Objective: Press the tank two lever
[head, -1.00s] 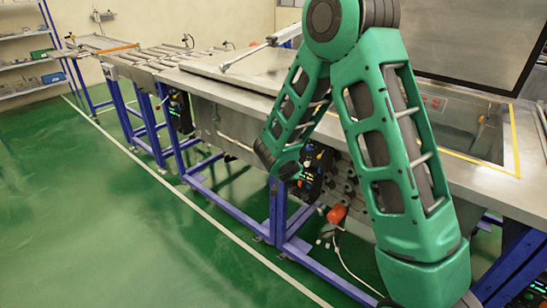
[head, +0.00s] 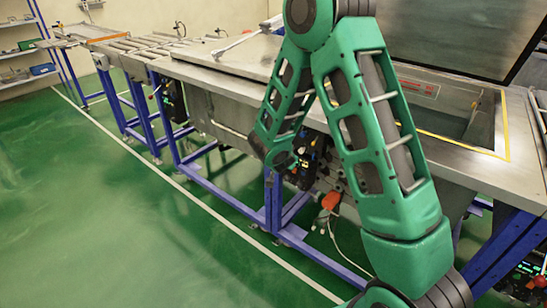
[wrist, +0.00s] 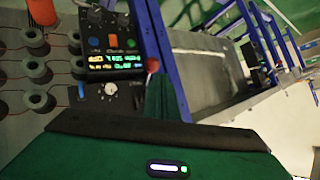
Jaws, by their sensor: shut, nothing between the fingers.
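A black control box (wrist: 113,58) with a lit display, blue and green buttons and an orange switch shows in the wrist view. It also shows in the head view (head: 305,165), partly behind my arm. A small red knob (wrist: 152,65) stands at the box's right edge; I cannot tell for sure whether it is the lever's end. My gripper (wrist: 160,90) is shut and empty, its dark green fingers close to the knob and right of the box. I cannot tell whether they touch it. In the head view the fingers are hidden.
An open tank (head: 440,110) with a raised lid (head: 460,35) is at the right; a metal lid (head: 225,62) lies further left. Blue frame legs (head: 272,205) stand below. An orange-red part (head: 330,200) with a cable hangs there. Green floor (head: 90,220) is clear at the left.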

